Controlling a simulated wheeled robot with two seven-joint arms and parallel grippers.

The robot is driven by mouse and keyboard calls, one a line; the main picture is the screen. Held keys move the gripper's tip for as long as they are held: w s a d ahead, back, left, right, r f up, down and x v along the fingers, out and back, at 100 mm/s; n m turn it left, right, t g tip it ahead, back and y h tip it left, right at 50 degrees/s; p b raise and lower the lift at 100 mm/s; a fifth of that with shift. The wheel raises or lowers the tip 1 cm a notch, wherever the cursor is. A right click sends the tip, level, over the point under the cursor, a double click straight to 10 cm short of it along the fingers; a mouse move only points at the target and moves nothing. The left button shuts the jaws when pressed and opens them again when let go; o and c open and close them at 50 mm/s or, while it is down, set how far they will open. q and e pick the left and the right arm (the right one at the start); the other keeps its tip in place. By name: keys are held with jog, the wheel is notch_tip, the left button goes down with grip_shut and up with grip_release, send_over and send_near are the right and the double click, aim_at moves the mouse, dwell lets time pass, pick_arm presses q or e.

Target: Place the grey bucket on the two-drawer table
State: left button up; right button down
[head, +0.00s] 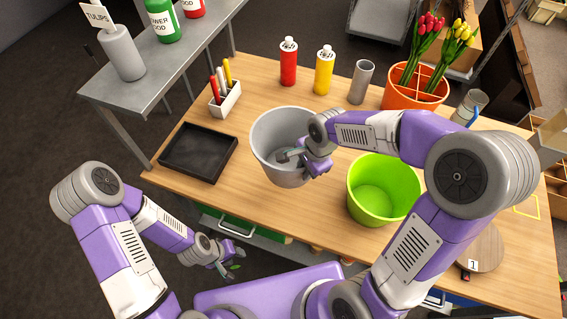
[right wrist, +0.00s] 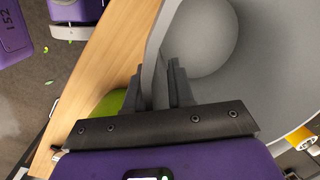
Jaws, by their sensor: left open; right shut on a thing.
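The grey bucket (head: 268,138) is over the wooden table with two drawers (head: 290,210), left of the green bucket. My right gripper (head: 308,165) is shut on the bucket's wall at its right side. In the right wrist view the fingers (right wrist: 165,88) pinch the wall of the grey bucket (right wrist: 270,85), one finger inside it. I cannot tell whether the bucket's base touches the table. My left gripper (head: 228,262) is open and empty, low in front of the table near the green drawer (head: 228,222).
A lime-green bucket (head: 385,190) stands right of the grey one. A black tray (head: 198,152) and a pen holder (head: 225,100) are to the left. Red (head: 288,62) and yellow (head: 324,70) bottles, a grey cup (head: 361,82) and an orange tulip pot (head: 414,88) line the back.

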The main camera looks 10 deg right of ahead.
jog(key=shift+w+f, duration=0.2)
jog(key=shift+f, duration=0.1)
notch_tip(320, 180, down, 9)
jog(key=b, duration=0.2)
jog(key=shift+s+f, duration=0.1)
jog(key=shift+f, duration=0.05)
jog(key=c, duration=1)
grip_release()
